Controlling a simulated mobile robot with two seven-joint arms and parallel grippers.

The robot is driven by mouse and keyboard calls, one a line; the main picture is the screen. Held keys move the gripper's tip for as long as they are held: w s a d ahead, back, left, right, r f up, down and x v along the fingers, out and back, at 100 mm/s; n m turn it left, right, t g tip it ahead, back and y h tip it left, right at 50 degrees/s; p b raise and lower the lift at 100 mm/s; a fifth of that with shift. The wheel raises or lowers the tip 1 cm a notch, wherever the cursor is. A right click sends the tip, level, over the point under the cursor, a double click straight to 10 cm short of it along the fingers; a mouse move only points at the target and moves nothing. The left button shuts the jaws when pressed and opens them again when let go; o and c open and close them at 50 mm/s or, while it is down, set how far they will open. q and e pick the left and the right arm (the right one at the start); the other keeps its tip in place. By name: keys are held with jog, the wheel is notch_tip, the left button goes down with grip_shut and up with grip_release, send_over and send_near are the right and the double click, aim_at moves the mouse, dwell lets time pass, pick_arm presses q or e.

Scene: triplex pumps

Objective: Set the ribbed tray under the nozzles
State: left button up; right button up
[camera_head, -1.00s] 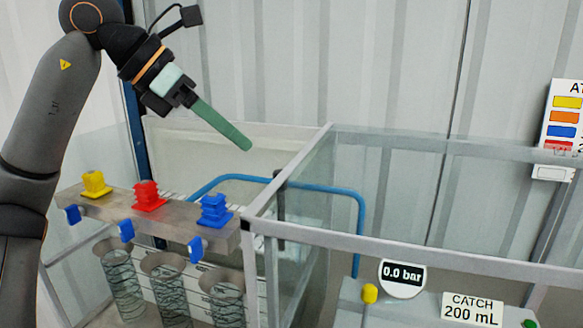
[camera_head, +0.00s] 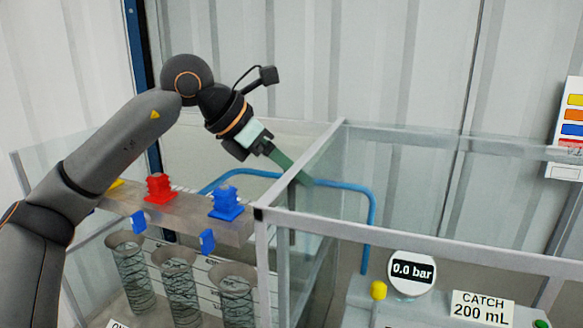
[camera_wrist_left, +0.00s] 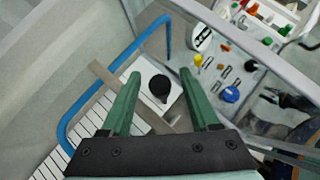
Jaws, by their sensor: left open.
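My left gripper (camera_head: 305,180) reaches down behind the glass panel's corner, its green fingers seen edge-on. In the left wrist view the gripper (camera_wrist_left: 159,78) is open, with nothing between its fingertips. A white slatted surface (camera_wrist_left: 58,158) lies below and left of the fingers; I cannot tell whether it is the ribbed tray. Red (camera_head: 160,188) and blue (camera_head: 226,202) stepped caps stand on a grey block (camera_head: 185,215); a yellow cap is mostly hidden by my arm. Blue taps (camera_head: 207,241) are on its front, above several clear cylinders (camera_head: 180,290). I cannot make out nozzle tips.
A glass-walled frame with a grey rail (camera_head: 400,247) stands right of the block. A blue tubular rail (camera_head: 372,215) runs behind it. A panel holds a 0.0 bar gauge (camera_head: 412,272), a yellow knob (camera_head: 379,290) and a catch sign (camera_head: 482,308). A round black knob (camera_wrist_left: 159,85) shows below the fingers.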

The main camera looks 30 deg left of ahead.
pick_arm(q)
jog(key=shift+c, duration=0.4)
grip_shut()
dwell(0.9)
